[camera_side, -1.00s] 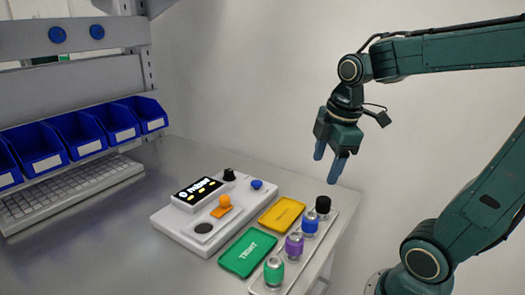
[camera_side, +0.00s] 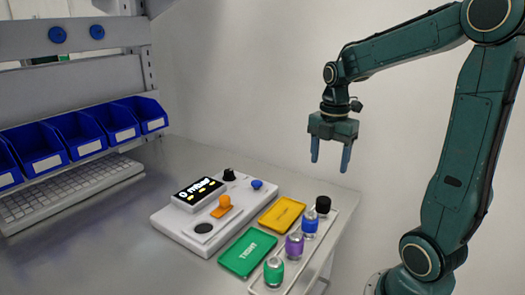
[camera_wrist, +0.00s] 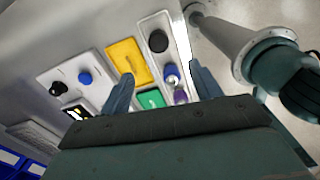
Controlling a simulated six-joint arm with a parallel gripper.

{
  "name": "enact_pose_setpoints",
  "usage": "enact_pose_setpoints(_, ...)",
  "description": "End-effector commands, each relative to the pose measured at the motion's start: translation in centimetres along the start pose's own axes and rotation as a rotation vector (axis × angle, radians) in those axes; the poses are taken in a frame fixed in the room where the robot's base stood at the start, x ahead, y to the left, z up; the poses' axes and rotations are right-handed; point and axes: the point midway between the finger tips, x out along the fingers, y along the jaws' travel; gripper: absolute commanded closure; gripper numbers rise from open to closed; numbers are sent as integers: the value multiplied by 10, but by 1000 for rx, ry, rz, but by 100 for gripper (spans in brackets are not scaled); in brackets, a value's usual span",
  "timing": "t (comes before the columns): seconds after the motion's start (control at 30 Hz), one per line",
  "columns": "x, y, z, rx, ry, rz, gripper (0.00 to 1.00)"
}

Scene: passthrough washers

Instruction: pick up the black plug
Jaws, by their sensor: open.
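The black plug (camera_side: 323,204) stands at the far end of a white tray (camera_side: 333,222) at the table's right edge. In the wrist view the black plug (camera_wrist: 158,41) shows from above, beyond and between my fingertips. My gripper (camera_side: 330,165) is open and empty, pointing down in the air above the black plug and apart from it. In the wrist view my gripper's fingers (camera_wrist: 160,80) are spread wide.
Blue (camera_side: 310,223), purple (camera_side: 294,245) and green (camera_side: 274,270) plugs stand in a row on the tray. Yellow (camera_side: 282,215) and green (camera_side: 247,252) plates lie beside it. A white device (camera_side: 170,222) with a screen and knobs sits left. Blue bins (camera_side: 75,135) line the back left.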

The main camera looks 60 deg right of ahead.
Motion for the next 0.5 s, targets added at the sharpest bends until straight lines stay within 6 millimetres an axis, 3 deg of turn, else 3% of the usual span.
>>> enact_pose_setpoints(0.17,11,0,0,1,1,-3,37)
enact_pose_setpoints(0.5,58,-1,0,2,2,-5,37)
